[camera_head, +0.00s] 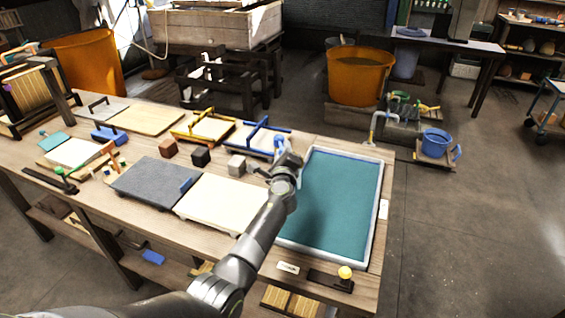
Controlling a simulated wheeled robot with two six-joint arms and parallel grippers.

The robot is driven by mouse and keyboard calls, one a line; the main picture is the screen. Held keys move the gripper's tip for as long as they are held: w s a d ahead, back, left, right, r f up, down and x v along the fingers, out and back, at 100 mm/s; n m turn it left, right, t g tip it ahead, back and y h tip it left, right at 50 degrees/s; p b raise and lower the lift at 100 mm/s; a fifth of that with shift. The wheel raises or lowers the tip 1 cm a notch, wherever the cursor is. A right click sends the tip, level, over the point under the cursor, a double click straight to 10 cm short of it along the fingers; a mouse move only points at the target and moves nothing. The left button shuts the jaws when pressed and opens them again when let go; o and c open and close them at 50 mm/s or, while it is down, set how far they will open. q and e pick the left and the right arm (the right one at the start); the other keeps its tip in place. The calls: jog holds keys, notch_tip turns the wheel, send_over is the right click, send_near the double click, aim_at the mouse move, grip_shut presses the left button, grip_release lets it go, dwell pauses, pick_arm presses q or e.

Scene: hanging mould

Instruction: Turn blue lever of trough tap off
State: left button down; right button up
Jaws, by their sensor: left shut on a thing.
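The trough (379,200) is a pale-rimmed tray with a teal surface at the right end of the bench. A grey bent tap pipe (381,115) stands beyond the bench's back right corner; I cannot make out a blue lever on it. My left gripper (285,154) is at the trough's back left corner, apart from that pipe. It is shut on a small blue piece (279,141) at its tip; the fingers hide part of it, and I cannot tell whether it is the tap's lever. My right gripper is not in view.
A blue bucket (436,143) stands on a low stand right of the pipe, near green (399,96) and yellow (428,107) handles. A blue-handled frame (250,137), small blocks and a white board (222,204) lie left of the trough.

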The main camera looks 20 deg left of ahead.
pick_arm(q)
jog(key=shift+w+d+n+y+b, duration=0.15)
jog(key=shift+d+n+y+b, duration=0.15)
jog(key=shift+y+b, duration=0.3)
jog(key=shift+b, duration=0.05)
jog(key=shift+w+d+n+g+y+b, duration=0.35)
jog(key=shift+n+y+b, duration=0.35)
jog(key=shift+b, duration=0.5)
jog(key=shift+d+r+n+g+y+b, duration=0.15)
jog(key=shift+n+g+y+b, duration=0.35)
jog(key=shift+y+b, duration=0.25)
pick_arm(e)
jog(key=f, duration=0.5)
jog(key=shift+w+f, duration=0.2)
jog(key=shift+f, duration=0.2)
pick_arm(q)
jog(key=c, duration=1.1)
grip_release()
